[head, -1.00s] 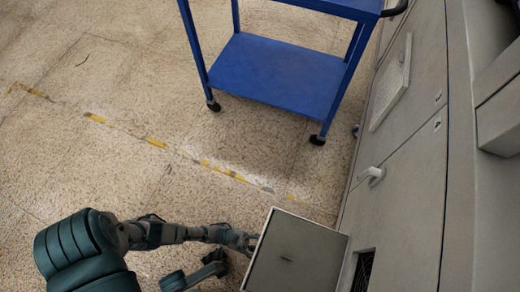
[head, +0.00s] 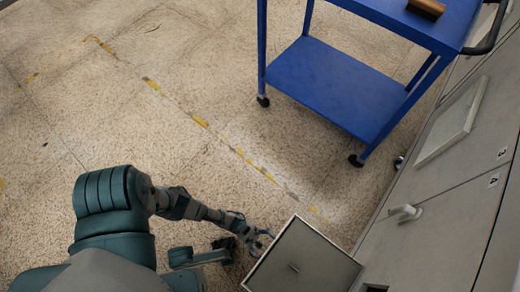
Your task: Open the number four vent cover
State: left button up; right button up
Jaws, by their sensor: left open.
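The vent cover (head: 312,258) is a grey square panel with a small slot-like mark, at the bottom of the head view. It stands swung out from the cabinet face, its right edge near the cabinet. My left gripper (head: 262,240) is open just beside the cover's outer left edge. I cannot tell if it touches. A small part of the dark vent opening (head: 375,288) shows at the bottom edge; the rest is hidden. My right gripper is not visible.
A blue cart (head: 340,85) stands on the floor at the upper middle, with a brown object (head: 427,8) on top. The grey cabinet (head: 430,240) fills the right side, with a light handle (head: 405,213) and a raised pale panel (head: 452,122). The floor at left is clear.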

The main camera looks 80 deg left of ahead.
pick_arm(q)
jog(key=shift+v, duration=2.45)
jog(key=shift+w, duration=0.1)
